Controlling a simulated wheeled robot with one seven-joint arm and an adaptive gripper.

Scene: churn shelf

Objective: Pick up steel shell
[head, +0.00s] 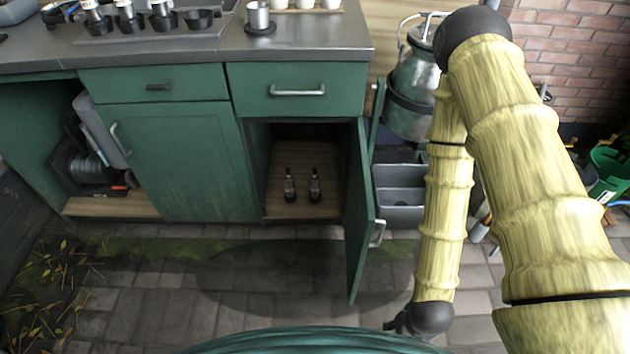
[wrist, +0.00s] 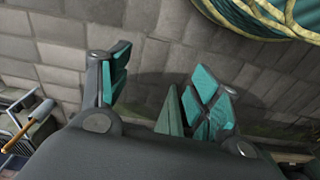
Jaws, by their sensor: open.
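A plain steel cylinder (head: 258,15), the likeliest steel shell, stands upright on a round black base (head: 260,29) on the grey counter. Its top is near the picture's upper edge. My gripper (head: 402,322) hangs low over the paving, in front and to the right of the open cabinet door, far below and apart from the cylinder. In the wrist view my gripper (wrist: 160,88) shows two teal-padded fingers spread apart with nothing between them. The cylinder is not in the wrist view.
The counter (head: 310,38) also holds several black cups (head: 165,20) in a row and white cups (head: 305,4). An open green door (head: 357,215) juts forward beside a cabinet with two dark bottles (head: 289,185). A metal churn (head: 412,85) stands right of the counter.

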